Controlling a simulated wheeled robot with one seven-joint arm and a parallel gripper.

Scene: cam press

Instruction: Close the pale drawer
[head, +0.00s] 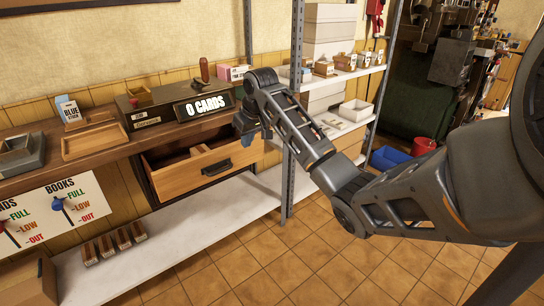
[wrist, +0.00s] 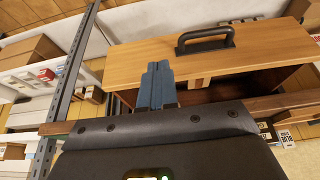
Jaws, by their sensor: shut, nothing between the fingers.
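The pale wooden drawer (head: 188,179) hangs pulled out below the counter in the head view, with its inside showing. Its black bar handle (head: 216,168) is on the front panel. In the wrist view the drawer front (wrist: 135,62) and handle (wrist: 205,40) show large, beyond the fingers. My gripper (head: 246,124) is beside the upper right end of the drawer in the head view. In the wrist view my gripper (wrist: 158,68) has its blue-grey fingers shut together and empty. They overlap the panel's edge in the picture; I cannot tell whether they touch it.
The counter above the drawer holds a box with an "0 CARDS" sign (head: 202,107) and a wooden tray (head: 95,139). A grey metal post (head: 291,180) stands right of the drawer, close to my arm. A white low shelf (head: 150,247) runs below.

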